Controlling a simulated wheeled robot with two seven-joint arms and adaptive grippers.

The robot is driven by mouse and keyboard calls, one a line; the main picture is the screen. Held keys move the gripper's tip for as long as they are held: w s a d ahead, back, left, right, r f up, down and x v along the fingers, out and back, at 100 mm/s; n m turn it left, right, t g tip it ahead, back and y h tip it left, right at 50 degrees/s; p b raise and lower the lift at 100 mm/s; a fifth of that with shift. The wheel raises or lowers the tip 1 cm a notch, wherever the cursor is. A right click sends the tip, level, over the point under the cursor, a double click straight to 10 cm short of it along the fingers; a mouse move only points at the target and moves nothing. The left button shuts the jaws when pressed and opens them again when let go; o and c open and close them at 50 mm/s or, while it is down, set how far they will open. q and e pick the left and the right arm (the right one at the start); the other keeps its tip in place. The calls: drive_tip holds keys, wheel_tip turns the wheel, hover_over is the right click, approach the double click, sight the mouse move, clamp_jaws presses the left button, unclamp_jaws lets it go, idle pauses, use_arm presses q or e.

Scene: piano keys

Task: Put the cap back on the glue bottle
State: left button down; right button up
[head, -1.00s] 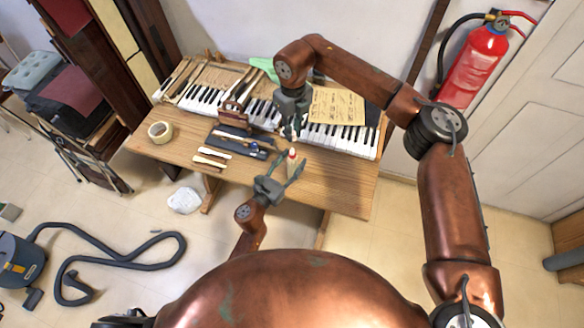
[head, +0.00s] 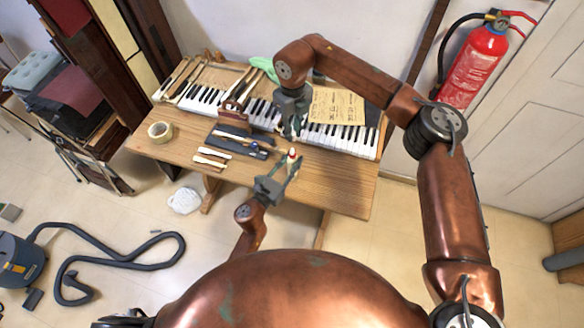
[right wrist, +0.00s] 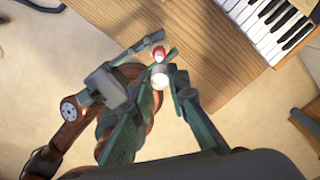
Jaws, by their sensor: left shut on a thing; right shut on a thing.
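The glue bottle (head: 291,160) is pale with a red top and stands upright near the table's front edge. My left gripper (head: 287,170) comes from the front and is shut on it. In the right wrist view, the bottle's red top (right wrist: 158,51) shows between the left gripper's fingers. My right gripper (head: 293,136) points down from above, just behind and above the bottle. It is shut on a small pale rounded thing, seemingly the cap (right wrist: 158,79), between its fingers in the right wrist view. The cap and the red top look apart. The bottle's lower part is mostly hidden.
The wooden table (head: 335,190) is bare to the right of the bottle. A dark mat (head: 238,146) with tools, loose wooden keys (head: 211,157) and a tape roll (head: 160,132) lie to the left. A piano keyboard (head: 340,139) and a paper sheet (head: 337,104) are behind.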

sight(292, 149)
drive_tip(key=shift+a+f, duration=0.1)
drive_tip(key=shift+f, duration=2.35)
drive_tip(key=shift+f, duration=0.9)
drive_tip(key=shift+f, duration=0.6)
